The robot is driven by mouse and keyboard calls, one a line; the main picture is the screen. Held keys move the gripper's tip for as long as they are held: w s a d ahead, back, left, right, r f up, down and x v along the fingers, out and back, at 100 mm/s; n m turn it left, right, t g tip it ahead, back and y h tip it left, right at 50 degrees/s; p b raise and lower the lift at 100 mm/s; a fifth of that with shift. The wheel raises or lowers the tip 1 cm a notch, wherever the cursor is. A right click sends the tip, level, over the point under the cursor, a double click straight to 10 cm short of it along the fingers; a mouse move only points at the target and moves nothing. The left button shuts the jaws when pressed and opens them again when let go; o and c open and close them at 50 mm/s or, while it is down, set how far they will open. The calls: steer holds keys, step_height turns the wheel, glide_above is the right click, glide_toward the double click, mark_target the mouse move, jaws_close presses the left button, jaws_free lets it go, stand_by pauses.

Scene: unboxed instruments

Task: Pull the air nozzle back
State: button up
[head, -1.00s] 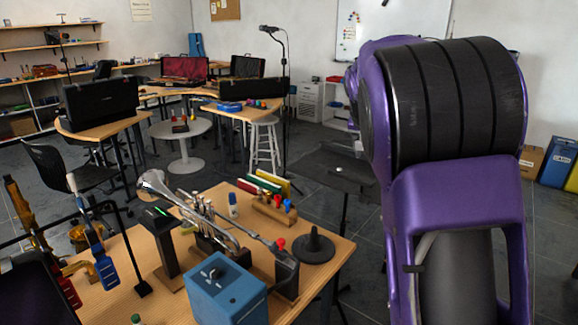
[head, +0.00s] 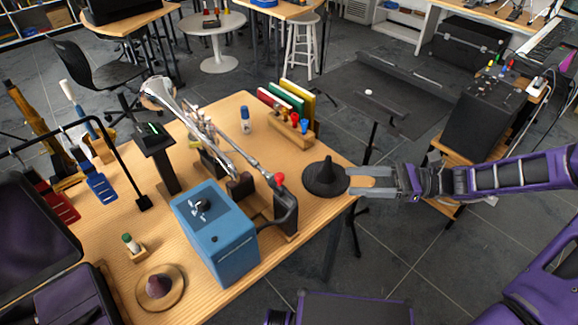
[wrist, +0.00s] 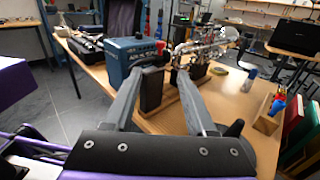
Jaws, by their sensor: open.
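The air nozzle (head: 268,176) has a red knob and sits at the top of a black post (head: 285,215) on the table. A black hose joins the post to a blue box (head: 218,235). The nozzle end points along the trumpet (head: 190,110), toward its mouthpiece; I cannot tell if they touch. In the wrist view, the red knob (wrist: 160,46) shows just beyond my fingertips. My gripper (head: 350,182) is open and empty at the table's right edge, beside the black cone and right of the nozzle. Its fingers also show in the wrist view (wrist: 165,75).
A blue bottle (head: 245,120) stands near the trumpet.

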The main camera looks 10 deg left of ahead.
mark_target(280, 175)
steer(key=a, duration=0.5)
steer(key=s+a, duration=0.1)
steer(key=a, duration=1.1)
steer(key=shift+s+a+r+b, duration=0.2)
steer(key=shift+b, duration=0.15)
jaws_close()
stand_by(0.5)
